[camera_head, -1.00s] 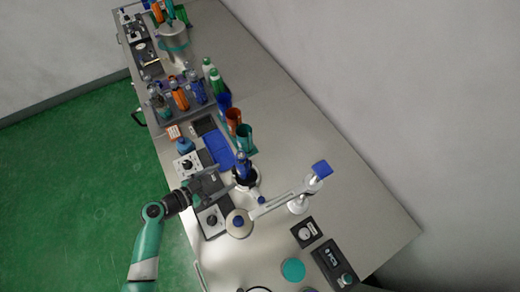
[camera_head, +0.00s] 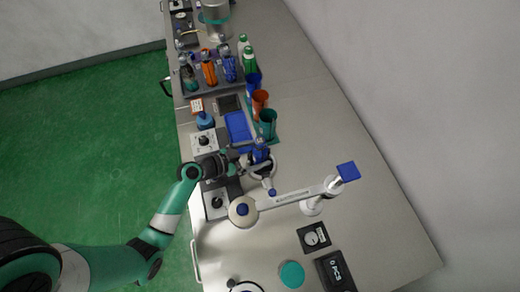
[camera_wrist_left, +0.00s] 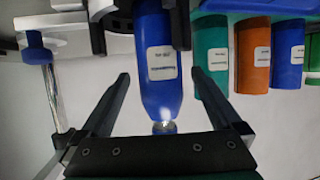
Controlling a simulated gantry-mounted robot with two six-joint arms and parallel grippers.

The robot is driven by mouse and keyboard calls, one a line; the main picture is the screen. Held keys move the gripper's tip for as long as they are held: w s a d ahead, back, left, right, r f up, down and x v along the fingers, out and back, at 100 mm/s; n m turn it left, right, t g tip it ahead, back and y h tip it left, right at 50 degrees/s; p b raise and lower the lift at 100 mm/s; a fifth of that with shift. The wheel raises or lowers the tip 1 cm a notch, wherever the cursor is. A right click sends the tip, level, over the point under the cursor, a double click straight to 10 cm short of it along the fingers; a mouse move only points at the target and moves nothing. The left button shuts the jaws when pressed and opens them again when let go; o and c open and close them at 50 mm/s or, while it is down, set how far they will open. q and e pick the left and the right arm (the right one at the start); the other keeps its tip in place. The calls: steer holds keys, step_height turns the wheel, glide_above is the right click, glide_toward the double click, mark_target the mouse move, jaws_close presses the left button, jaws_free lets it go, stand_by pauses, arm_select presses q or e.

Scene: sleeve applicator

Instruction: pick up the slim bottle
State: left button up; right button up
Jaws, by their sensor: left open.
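A slim blue bottle (camera_head: 261,153) stands at the round dark-and-white holder of the sleeve applicator, beside the workbench's middle stations. In the left wrist view the blue bottle (camera_wrist_left: 160,60) bears a white label and lies between the two fingers, its silver end toward the palm. My left gripper (camera_head: 247,157) is at the bottle, reaching in from the left. In the left wrist view the left gripper (camera_wrist_left: 160,78) is open, with a gap between bottle and finger on each side. The bottle's far end is hidden by dark parts of the holder. My right gripper is not in view.
Blue, orange and teal cups (camera_head: 267,124) stand just behind the bottle. A white swing arm (camera_head: 290,197) with a blue end pad lies in front. A crate of bottles (camera_head: 214,88) stands farther back. The bench's right side (camera_head: 350,130) is clear.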

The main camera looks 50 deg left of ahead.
mark_target(267, 150)
arm_select(q)
steer(key=x, duration=0.5)
steer(key=shift+b, duration=0.35)
steer(key=shift+s+a, duration=0.1)
jaws_close()
